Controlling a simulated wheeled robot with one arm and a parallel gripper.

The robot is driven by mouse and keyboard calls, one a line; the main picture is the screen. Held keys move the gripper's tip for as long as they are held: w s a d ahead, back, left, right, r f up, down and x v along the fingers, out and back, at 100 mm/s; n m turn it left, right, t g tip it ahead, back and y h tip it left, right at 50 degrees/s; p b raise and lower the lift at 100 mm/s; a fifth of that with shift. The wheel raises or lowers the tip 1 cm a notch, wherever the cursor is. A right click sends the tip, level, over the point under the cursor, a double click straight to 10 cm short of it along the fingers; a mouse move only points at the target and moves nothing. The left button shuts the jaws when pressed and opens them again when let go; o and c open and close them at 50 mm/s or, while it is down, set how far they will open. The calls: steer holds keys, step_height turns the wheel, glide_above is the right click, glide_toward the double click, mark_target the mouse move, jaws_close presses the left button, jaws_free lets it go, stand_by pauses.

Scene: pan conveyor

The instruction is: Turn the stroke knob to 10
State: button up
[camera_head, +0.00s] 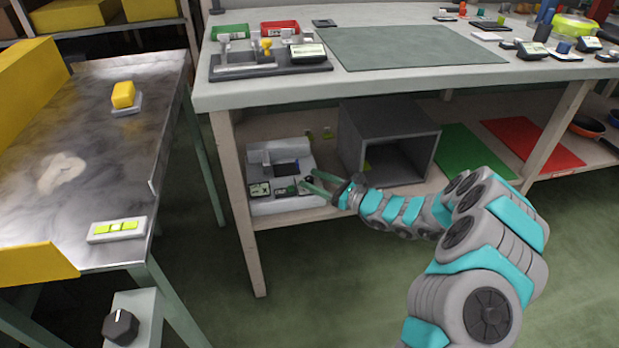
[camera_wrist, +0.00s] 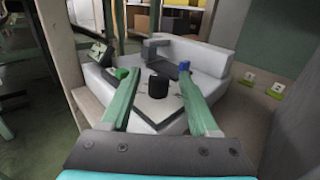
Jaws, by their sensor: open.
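A white device (camera_head: 285,205) with a dark grey block on top stands on the lower shelf. It also fills the middle of the wrist view (camera_wrist: 215,62). A small black round knob (camera_wrist: 158,86) stands up from its pale front panel; its scale and setting are too small to read. My gripper (camera_head: 307,182) reaches in from the right at the device's front. In the wrist view its two green fingers (camera_wrist: 153,75) are apart, with the knob in the gap and no clear contact. A small dark display (camera_wrist: 97,52) tilts up at the panel's left.
A grey open box (camera_head: 385,185) stands right of the device, and a shelf post (camera_head: 235,190) rises to its left. The tabletop (camera_head: 220,95) is overhead. Another black knob (camera_head: 121,326) sits on a grey box by the metal conveyor table (camera_head: 90,150).

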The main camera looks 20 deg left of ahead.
steer(key=shift+x, duration=0.8)
steer(key=shift+c, duration=0.4)
jaws_close()
